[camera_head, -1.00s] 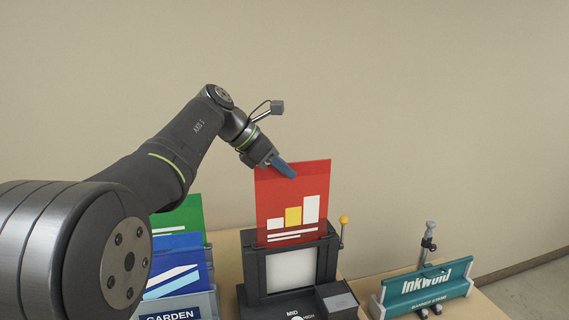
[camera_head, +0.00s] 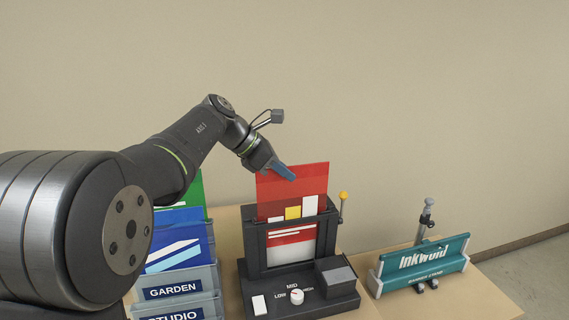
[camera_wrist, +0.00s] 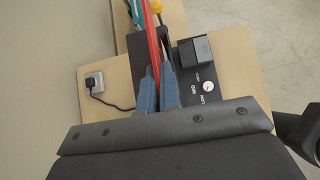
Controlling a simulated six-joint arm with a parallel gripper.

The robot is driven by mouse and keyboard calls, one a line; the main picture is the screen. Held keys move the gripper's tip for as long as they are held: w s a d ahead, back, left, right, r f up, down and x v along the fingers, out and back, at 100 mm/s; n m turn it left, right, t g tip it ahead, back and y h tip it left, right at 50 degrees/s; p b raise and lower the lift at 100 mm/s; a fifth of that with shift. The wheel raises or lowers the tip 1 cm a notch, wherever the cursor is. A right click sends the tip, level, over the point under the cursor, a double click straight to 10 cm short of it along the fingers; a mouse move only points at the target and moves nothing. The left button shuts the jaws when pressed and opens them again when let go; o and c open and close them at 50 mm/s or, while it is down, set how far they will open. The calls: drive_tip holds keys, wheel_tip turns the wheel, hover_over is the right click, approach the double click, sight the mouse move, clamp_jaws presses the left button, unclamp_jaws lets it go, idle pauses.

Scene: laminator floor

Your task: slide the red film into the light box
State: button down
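The red film (camera_head: 292,184) stands upright with its lower part inside the light box (camera_head: 253,243). The film's white and yellow bars cross the box's top edge, and its white text lines show in the lit window. My gripper (camera_head: 292,176) is at the film's upper part. In the wrist view, the blue fingers of my gripper (camera_wrist: 159,88) are on either side of the red film (camera_wrist: 153,50), seen edge-on, and look closed on it. The light box (camera_wrist: 188,78) is beneath the fingers there.
A rack (camera_head: 177,290) labelled GARDEN and STUDIO holds blue and green films to the left. A teal Inkwold stand (camera_head: 424,262) is to the right. The box has a yellow-knobbed lever (camera_head: 343,196), a dial (camera_head: 296,296) and a dark block (camera_head: 335,275).

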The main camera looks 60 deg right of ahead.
sight(285, 197)
wheel_tip(285, 197, down, 7)
idle(0.8)
drive_tip(key=c, duration=1.6)
unclamp_jaws()
drive_tip(key=shift+o, duration=0.2)
drive_tip(key=v, duration=1.7)
drive_tip(key=shift+r, duration=0.2)
drive_tip(key=x, duration=1.7)
drive_tip(key=shift+f, duration=0.25)
drive_tip(key=shift+r, duration=0.1)
